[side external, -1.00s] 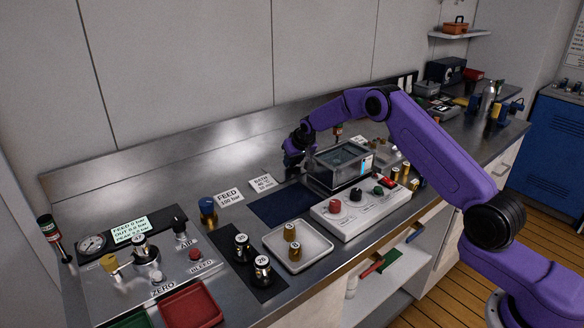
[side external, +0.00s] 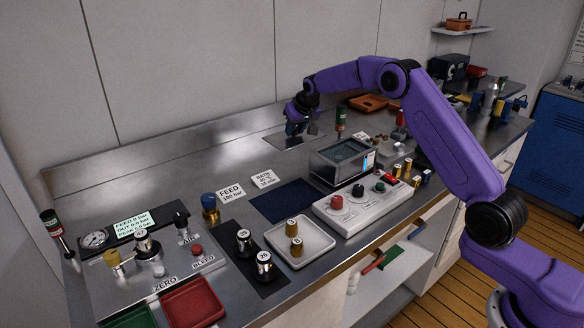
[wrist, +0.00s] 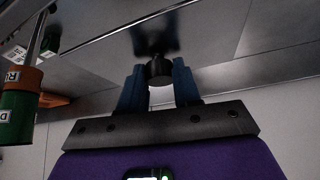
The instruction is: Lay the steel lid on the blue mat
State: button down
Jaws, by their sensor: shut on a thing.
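My gripper (side external: 302,128) is above the back of the steel bench, behind and left of the bath, with its fingers pointing down. In the wrist view its blue fingers (wrist: 158,80) are shut on a black round knob (wrist: 158,70). The steel lid (side external: 284,142) shows as a flat grey plate under the gripper, roughly level; its gap to the bench is hard to judge. The blue mat (side external: 288,201) lies flat and bare on the bench, in front of the gripper. The bath (side external: 343,160) stands open at the mat's right.
A BATH card (side external: 264,177) and a FEED card (side external: 230,192) stand left of the mat. A white tray (side external: 318,252) with brass weights and a control box (side external: 362,208) stand in front. A green-and-orange bottle (side external: 340,120) stands right of the gripper.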

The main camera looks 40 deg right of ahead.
jog(key=s+a+r, duration=0.1)
jog(key=s+a, duration=0.3)
jog(key=s, duration=0.5)
jog(key=s+a+r, duration=0.1)
jog(key=s+a, duration=0.2)
jog(key=s, duration=0.6)
jog(key=s+a+r, duration=0.1)
jog(key=s+a, duration=0.3)
jog(key=s, duration=0.5)
jog(key=w+f, duration=0.3)
jog(key=w, duration=0.1)
jog(key=w+a+f, duration=0.1)
jog(key=w+f, duration=0.2)
jog(key=w, duration=0.2)
jog(key=w+f, duration=0.3)
jog(key=w, duration=0.1)
jog(key=shift+w+a+f, duration=0.15)
jog(key=shift+a+f, duration=0.05)
jog(key=shift+a, duration=0.15)
jog(key=shift+w+f, duration=0.1)
jog(key=shift+f, duration=1.55)
jog(key=shift+f, duration=0.2)
jog(key=c, duration=0.8)
grip_release()
jog(key=shift+r, duration=0.1)
